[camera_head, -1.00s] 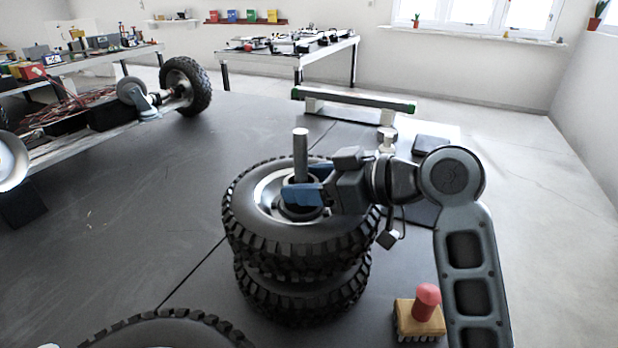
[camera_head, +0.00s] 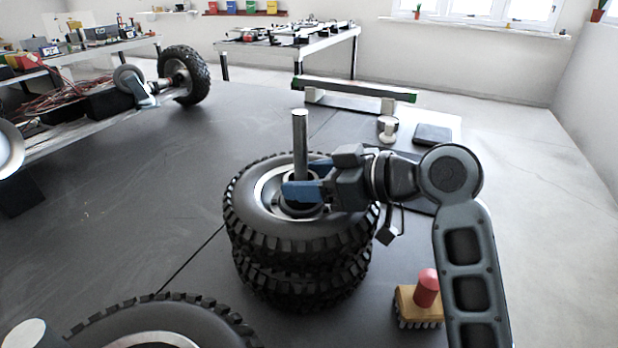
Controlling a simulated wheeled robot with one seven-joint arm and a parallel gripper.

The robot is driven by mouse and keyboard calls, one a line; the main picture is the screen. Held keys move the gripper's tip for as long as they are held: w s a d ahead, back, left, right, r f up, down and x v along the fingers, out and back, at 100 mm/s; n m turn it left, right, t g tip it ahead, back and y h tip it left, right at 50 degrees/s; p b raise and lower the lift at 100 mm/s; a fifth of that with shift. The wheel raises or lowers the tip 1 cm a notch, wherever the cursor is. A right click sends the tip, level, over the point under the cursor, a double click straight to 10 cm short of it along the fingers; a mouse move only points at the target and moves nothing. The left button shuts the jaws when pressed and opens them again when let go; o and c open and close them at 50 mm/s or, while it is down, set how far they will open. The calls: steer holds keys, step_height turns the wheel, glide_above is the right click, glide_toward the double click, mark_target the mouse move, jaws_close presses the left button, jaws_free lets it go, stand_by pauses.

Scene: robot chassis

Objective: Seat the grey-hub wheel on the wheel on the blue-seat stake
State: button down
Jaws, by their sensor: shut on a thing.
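The grey-hub wheel (camera_head: 250,220) lies level around the upright metal stake (camera_head: 300,148), whose top stands well above its hub. My gripper (camera_head: 305,180) has its blue fingers shut on the hub of this wheel, beside the stake. The lower wheel (camera_head: 300,290) is directly beneath on the same stake, and only its tyre side shows. The two tyres look very close; I cannot tell if they touch. The blue seat is not visible.
Another wheel (camera_head: 160,325) lies at the front left, by a second post (camera_head: 35,335). A brush with a red knob (camera_head: 425,290) lies right of the stack, close to my arm. A chassis with a mounted wheel (camera_head: 184,75) stands at the back left. The floor left of the stack is clear.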

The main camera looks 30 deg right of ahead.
steer(key=shift+f+b, duration=0.45)
steer(key=shift+f, duration=0.2)
stand_by(0.6)
steer(key=shift+c, duration=1.2)
jaws_free()
steer(key=shift+f, duration=0.25)
steer(key=shift+v, duration=4)
steer(key=shift+a+r, duration=0.1)
